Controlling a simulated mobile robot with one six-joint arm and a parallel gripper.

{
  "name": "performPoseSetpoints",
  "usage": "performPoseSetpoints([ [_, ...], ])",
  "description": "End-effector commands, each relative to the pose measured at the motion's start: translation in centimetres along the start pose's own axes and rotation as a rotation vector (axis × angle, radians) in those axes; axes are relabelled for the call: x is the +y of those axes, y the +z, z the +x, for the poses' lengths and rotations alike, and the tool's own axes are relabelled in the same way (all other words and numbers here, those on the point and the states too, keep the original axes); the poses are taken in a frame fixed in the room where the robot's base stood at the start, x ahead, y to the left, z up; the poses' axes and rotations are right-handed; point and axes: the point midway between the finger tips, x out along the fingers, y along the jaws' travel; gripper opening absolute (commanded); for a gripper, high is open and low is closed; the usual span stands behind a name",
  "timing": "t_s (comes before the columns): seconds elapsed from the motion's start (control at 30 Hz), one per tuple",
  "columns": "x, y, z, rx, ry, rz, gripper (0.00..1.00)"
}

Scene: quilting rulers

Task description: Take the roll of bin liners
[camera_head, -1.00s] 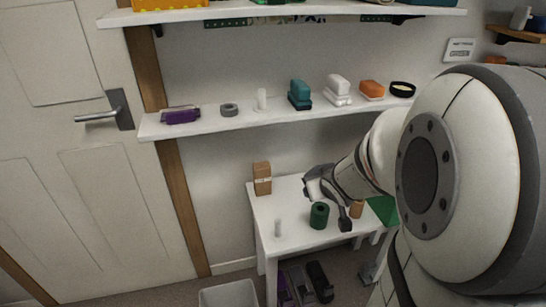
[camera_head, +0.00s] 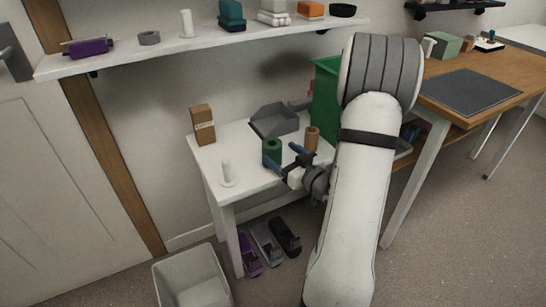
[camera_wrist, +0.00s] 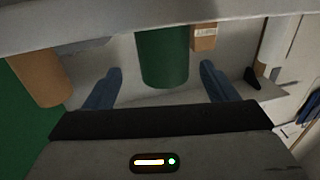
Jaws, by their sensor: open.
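The roll of bin liners looks to be the dark green upright cylinder (camera_head: 272,153) on the small white table (camera_head: 235,134), with a hollow top. My gripper (camera_head: 283,160) is at the roll's near right side, low over the table, with its two blue fingers apart. In the wrist view the green roll (camera_wrist: 163,55) stands between and ahead of the open fingertips (camera_wrist: 161,72). I see no finger touching it; its top is cut off by the near pale band in that view.
A brown roll (camera_head: 312,138) stands close right of the green one. A cardboard box (camera_head: 203,125), a white spindle (camera_head: 226,174) and a grey tray (camera_head: 274,120) are also on the table. A shelf (camera_head: 205,42) hangs above.

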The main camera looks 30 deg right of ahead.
Motion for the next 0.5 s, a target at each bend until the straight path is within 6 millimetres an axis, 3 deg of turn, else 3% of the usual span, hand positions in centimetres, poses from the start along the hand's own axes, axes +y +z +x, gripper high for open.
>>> performPoseSetpoints([
  [0.5,-0.6,0.1,6.3,0.000,-0.001,-0.002,0.79],
])
